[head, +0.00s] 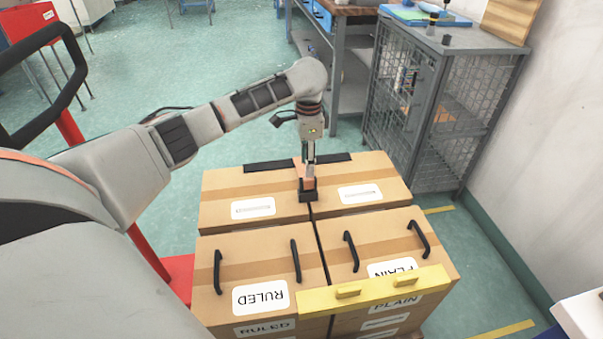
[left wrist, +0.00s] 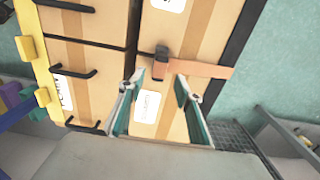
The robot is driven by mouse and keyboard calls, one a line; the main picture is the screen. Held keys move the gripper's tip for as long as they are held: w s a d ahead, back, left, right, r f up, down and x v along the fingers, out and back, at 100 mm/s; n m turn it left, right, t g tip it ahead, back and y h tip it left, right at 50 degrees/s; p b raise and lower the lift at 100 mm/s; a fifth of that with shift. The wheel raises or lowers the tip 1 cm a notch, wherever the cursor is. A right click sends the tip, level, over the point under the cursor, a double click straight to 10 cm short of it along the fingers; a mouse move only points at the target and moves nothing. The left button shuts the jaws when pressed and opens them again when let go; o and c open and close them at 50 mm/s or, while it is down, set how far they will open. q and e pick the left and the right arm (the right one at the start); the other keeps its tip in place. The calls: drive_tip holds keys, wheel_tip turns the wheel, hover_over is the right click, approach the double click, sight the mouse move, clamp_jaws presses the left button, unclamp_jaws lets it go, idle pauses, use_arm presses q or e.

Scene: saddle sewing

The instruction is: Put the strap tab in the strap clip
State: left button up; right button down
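An orange strap (head: 308,180) comes over the back boxes from a black strip and ends at a small black clip (head: 308,196) at the seam between the boxes. In the left wrist view the strap (left wrist: 205,68) reaches a darker orange end piece, seemingly the tab (left wrist: 160,71), against the black clip (left wrist: 161,51). I cannot tell whether the tab sits inside the clip. My left gripper (head: 309,162) points down just above the strap end. Its fingers (left wrist: 158,77) are spread apart, one on each side of the strap end, with nothing held. My right gripper is not in view.
Cardboard boxes (head: 262,262) with black handles stand close together. A grey mesh cabinet (head: 440,110) stands behind on the right, near the wall. Green floor is open behind the boxes.

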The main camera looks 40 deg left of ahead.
use_arm(q)
wheel_tip(320, 180, up, 4)
drive_tip(key=shift+r+p, duration=0.2)
drive_tip(key=shift+p, duration=0.55)
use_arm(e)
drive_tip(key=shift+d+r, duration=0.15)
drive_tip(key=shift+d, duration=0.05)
